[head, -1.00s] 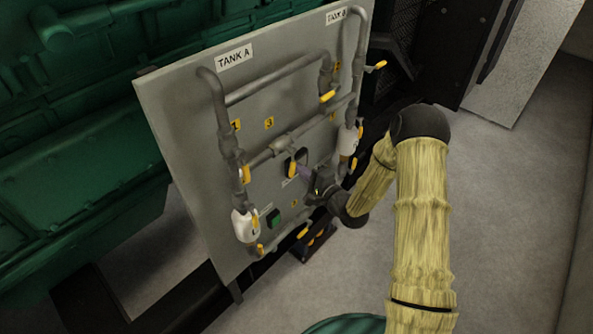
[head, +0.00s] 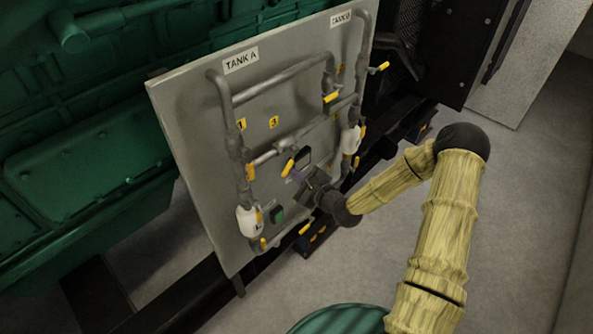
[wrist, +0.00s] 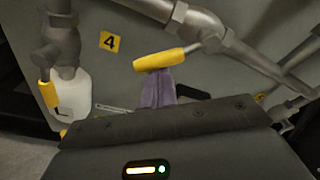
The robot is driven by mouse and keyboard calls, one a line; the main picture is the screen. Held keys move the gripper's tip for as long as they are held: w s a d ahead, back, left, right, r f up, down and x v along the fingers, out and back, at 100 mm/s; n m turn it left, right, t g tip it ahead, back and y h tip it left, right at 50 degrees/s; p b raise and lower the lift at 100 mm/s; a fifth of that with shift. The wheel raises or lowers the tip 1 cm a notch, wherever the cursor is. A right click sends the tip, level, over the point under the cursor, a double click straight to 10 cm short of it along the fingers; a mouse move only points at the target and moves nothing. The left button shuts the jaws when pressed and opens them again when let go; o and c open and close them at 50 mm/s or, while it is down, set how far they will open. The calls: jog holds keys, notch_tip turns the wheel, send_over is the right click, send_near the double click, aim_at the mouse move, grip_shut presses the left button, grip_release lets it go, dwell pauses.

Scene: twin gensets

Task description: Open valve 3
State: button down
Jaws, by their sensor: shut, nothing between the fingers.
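The tag reading 3 (head: 273,122) is on the grey panel in the head view, above the middle pipe. The valve below it has a yellow handle (head: 288,167), tilted with its upper end to the right. In the wrist view this handle (wrist: 160,60) lies nearly level, with a grey stem at its right. My gripper (head: 297,175) is shut and empty at the handle. Its purple fingers (wrist: 158,88) reach up to the handle's underside and seem to touch it; the tips are partly hidden behind it.
A tag reading 4 (wrist: 110,41) and a white canister (wrist: 70,98) show left of the fingers. Floor is clear at right.

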jog(key=shift+s+a+r+m+g+y+p, duration=0.2)
jog(key=shift+r+m, duration=0.3)
jog(key=shift+m, duration=0.5)
jog(key=shift+s+a+r+m+g+p, duration=0.15)
jog(key=shift+s+a+r+m+p, duration=0.25)
jog(key=shift+m, duration=0.6)
jog(key=shift+s+a+r+m+g+y+p, duration=0.1)
jog(key=shift+s+a+r+m+g, duration=0.1)
jog(key=shift+r+m, duration=0.6)
jog(key=shift+f, duration=0.2)
notch_tip(320, 180, down, 5)
jog(key=b, duration=0.4)
jog(key=r+b+v, duration=0.1)
jog(key=b+v, duration=0.1)
jog(key=v, duration=0.7)
jog(key=shift+d+b, duration=0.15)
jog(key=shift+b, duration=0.15)
